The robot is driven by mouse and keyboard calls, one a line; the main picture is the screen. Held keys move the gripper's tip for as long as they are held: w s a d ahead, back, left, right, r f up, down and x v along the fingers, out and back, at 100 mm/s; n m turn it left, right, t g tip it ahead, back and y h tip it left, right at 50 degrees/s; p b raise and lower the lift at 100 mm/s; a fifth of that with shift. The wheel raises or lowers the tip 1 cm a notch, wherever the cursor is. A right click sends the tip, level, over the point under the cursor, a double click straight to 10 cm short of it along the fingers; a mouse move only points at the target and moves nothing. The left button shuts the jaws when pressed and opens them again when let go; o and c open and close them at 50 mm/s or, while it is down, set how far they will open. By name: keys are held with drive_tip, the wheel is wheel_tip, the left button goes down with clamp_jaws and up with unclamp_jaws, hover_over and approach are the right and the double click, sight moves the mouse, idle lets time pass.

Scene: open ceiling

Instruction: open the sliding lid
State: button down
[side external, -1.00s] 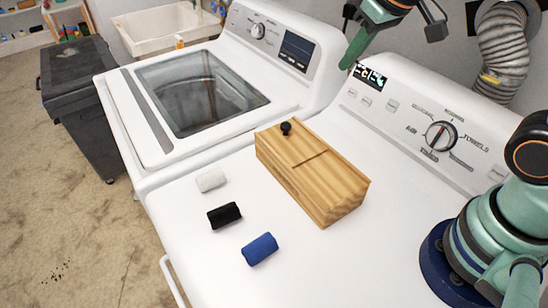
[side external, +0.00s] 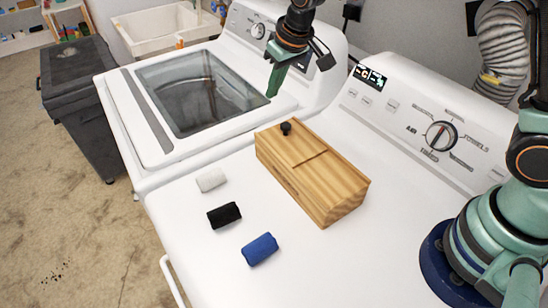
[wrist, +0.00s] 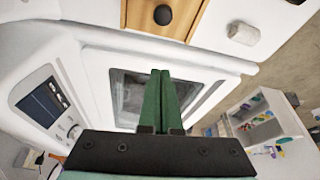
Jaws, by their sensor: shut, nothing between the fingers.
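The wooden box (side external: 325,190) sits on the white dryer top, its sliding lid (side external: 303,150) on top with a black knob (side external: 286,128) near the far left end. A dark groove runs across the lid. The knob also shows at the top of the wrist view (wrist: 163,15). My gripper (side external: 270,95) has green fingers pointing down, above and beyond the knob end of the box, apart from it. In the wrist view the fingers (wrist: 161,75) are together and empty.
The washer (side external: 200,90) stands behind to the left. A raised control panel (side external: 420,120) runs along the dryer's back.

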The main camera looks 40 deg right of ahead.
drive_tip(key=shift+s+d+f, duration=0.1)
drive_tip(key=shift+s+f, duration=0.25)
drive_tip(key=shift+f, duration=0.6)
drive_tip(key=shift+s+f, duration=0.3)
drive_tip(key=shift+f, duration=0.7)
drive_tip(key=shift+s+d+f, duration=0.1)
drive_tip(key=shift+s+f, duration=0.25)
drive_tip(key=shift+f, duration=0.6)
hover_over(304, 156)
drive_tip(key=s, duration=0.2)
drive_tip(key=shift+d, duration=0.3)
